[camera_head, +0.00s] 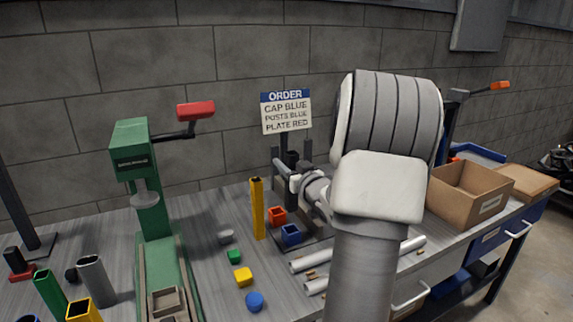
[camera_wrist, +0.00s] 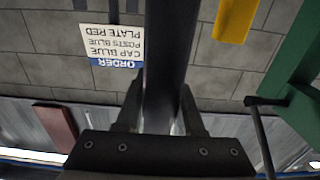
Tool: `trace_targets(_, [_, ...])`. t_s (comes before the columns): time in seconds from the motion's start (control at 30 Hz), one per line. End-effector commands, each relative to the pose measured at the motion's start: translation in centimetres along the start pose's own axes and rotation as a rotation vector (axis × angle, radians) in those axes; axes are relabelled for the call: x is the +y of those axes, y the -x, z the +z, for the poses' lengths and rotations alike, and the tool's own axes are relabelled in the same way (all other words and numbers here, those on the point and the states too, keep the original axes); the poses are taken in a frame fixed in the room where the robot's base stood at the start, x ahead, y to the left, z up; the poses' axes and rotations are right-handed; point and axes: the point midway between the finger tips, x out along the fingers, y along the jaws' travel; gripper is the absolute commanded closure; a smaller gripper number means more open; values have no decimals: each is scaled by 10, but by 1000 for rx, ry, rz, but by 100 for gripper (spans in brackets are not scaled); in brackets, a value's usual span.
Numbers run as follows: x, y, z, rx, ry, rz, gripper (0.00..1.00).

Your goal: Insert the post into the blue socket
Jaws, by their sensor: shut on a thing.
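My gripper (camera_head: 291,178) is shut on a dark post (camera_wrist: 168,50), which stands between the two fingers in the wrist view. In the head view the post (camera_head: 292,160) looks roughly upright below the order sign. The blue socket (camera_head: 291,236) is a small square cup on the bench, below my gripper in the picture. The post appears apart from the socket. The socket does not show in the wrist view. My arm hides part of the area to its right.
An orange-red socket (camera_head: 278,215) and a tall yellow post (camera_head: 257,208) stand to the left of the blue socket. The order sign (camera_head: 286,112) is behind. A green press (camera_head: 148,190) stands left. White rods (camera_head: 312,262) lie in front; a cardboard box (camera_head: 468,196) is right.

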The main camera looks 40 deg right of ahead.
Motion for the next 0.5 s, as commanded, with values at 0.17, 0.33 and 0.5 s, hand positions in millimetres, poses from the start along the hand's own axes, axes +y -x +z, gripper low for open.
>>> trace_targets(0.17, [0, 0, 8, 1, 0, 0, 100])
trace_targets(0.33, [0, 0, 22, 1, 0, -1, 100])
trace_targets(0.5, [0, 0, 39, 1, 1, -1, 100])
